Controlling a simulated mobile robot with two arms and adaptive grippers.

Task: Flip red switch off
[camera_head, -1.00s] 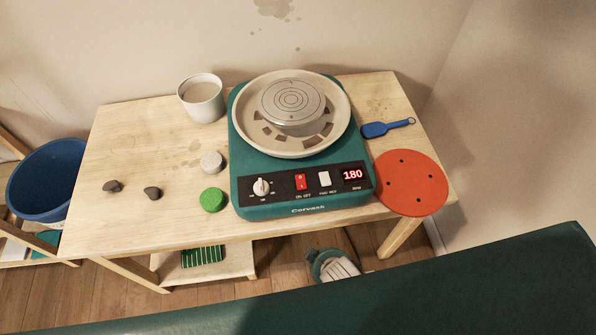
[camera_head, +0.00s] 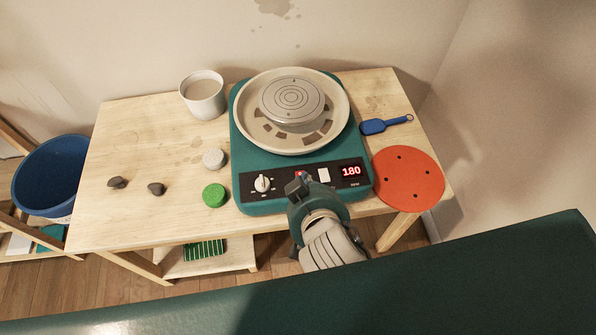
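The pottery wheel (camera_head: 248,170) is a green box with a round wheel head in a cream splash pan, on the wooden table. Its black front panel has a white knob (camera_head: 262,184), a white switch (camera_head: 324,174) and a lit red display (camera_head: 351,171) reading 180. The red switch (camera_head: 299,174) is mostly hidden behind my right gripper (camera_head: 298,186), with only a bit of red showing at its top. The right gripper's tip is at or just in front of the switch; I cannot tell whether they touch. Its fingers look close together. My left gripper is not in view.
A cup (camera_head: 203,95) stands left of the wheel. A green round piece (camera_head: 214,195), a pale round piece (camera_head: 214,158) and two dark lumps lie on the left. An orange disc (camera_head: 408,178) and a blue tool (camera_head: 385,125) lie right. A blue bucket (camera_head: 47,178) stands far left.

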